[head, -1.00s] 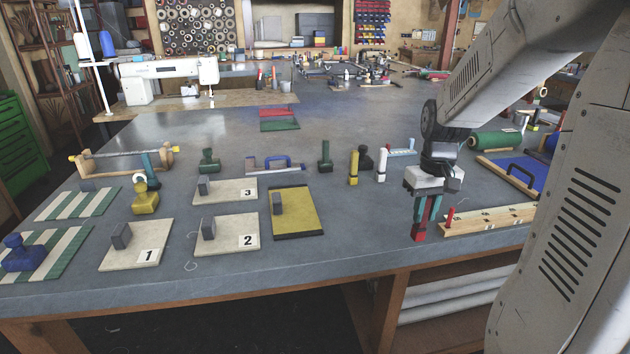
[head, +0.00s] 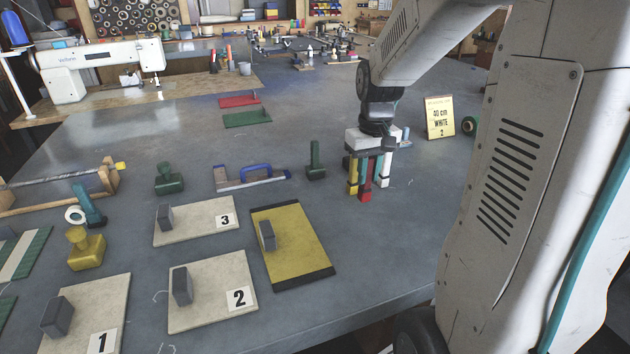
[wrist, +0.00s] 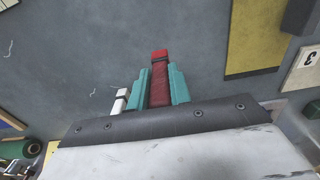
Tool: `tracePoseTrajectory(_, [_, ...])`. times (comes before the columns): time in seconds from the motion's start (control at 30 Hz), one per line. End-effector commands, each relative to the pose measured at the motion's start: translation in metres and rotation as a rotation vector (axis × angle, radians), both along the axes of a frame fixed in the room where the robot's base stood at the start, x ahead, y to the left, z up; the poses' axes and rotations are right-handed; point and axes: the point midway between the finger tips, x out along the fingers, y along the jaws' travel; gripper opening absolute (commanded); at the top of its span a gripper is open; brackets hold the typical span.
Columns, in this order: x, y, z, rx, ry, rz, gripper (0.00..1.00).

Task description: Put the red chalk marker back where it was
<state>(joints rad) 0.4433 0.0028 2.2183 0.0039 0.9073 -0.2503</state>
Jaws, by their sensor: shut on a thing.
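My gripper (head: 367,172) points down and is shut on the red chalk marker (head: 365,193). In the wrist view the red marker (wrist: 159,72) sits between the teal fingers (wrist: 160,88). In the head view it is upright; I cannot tell whether its lower end touches the table. The yellow marker (head: 352,187) stands just left of it and the white marker (head: 385,180) just right, partly hidden by the gripper. The white marker also shows in the wrist view (wrist: 121,103), close beside one finger.
A green stamp-like tool (head: 315,165) stands left of the markers, and a blue-handled float (head: 250,178) lies farther left. A yellow board (head: 300,245) and numbered boards (head: 213,305) lie nearer. A yellow sign (head: 440,118) stands behind right. Table in front of the markers is clear.

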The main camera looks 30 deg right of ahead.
Motion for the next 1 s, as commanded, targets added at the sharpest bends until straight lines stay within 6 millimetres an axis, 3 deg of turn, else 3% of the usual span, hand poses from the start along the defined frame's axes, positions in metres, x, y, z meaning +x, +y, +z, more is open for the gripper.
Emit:
tracePoseTrajectory(0.3, [0.077,0.04,-0.009,0.0,0.002,0.002,0.0])
tracePoseTrajectory(0.5, [0.108,0.055,-0.012,0.0,0.002,-0.003,0.0])
tracePoseTrajectory(0.67, [0.114,0.059,-0.015,0.0,0.002,-0.004,0.0])
tracePoseTrajectory(0.9, [0.114,0.059,-0.045,0.001,0.004,-0.004,0.0])
tracePoseTrajectory(1.0, [0.114,0.059,-0.048,0.0,0.001,-0.004,0.0])
